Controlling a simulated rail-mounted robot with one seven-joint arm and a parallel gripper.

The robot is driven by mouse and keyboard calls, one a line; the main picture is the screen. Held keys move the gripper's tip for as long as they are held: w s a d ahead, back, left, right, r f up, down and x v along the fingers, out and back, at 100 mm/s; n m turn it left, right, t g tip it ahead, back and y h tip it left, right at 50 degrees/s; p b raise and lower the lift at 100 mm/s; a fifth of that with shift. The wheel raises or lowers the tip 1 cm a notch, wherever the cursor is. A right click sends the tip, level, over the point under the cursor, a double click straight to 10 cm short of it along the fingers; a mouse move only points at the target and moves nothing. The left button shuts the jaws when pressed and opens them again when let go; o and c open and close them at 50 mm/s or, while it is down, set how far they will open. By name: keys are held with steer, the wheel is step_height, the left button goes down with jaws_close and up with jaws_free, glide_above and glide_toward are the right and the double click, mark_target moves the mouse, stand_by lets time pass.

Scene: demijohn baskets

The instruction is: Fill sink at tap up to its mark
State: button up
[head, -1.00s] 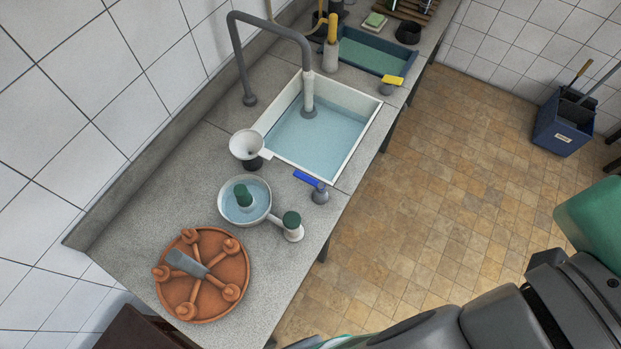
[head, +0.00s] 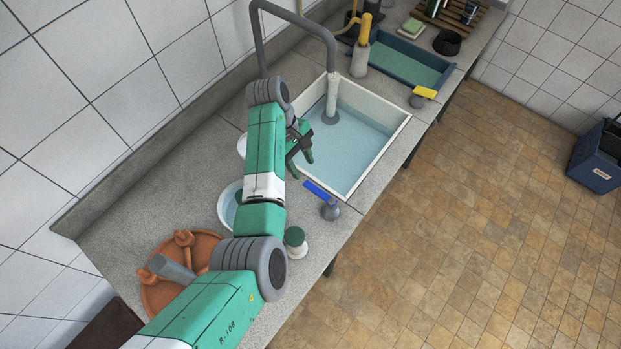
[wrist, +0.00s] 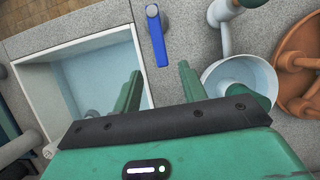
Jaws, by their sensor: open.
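The white sink (head: 378,141) is set in the counter and holds pale blue water (head: 352,146) below its rim. I cannot make out a level mark. The grey tap (head: 300,15) arches over it; a pale column (head: 331,98) runs from its spout down to the water, and I cannot tell whether it is flowing water. A blue lever (head: 318,191) on a grey base stands at the sink's near corner; it also shows in the wrist view (wrist: 156,35). My gripper (wrist: 160,82) is open and empty, above the counter by the sink, its fingers pointing towards the lever side, apart from it.
A bowl of water (head: 229,205), a green-topped white fitting (head: 296,242) and a terracotta wheel-shaped piece (head: 165,290) lie nearer, partly behind my arm. A yellow-handled lever (head: 424,93) and a dark blue basin (head: 398,67) are beyond the sink. Open floor lies right.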

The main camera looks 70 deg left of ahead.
mark_target(314, 188)
steer(key=x, duration=0.8)
steer(key=shift+r, duration=0.1)
jaws_close()
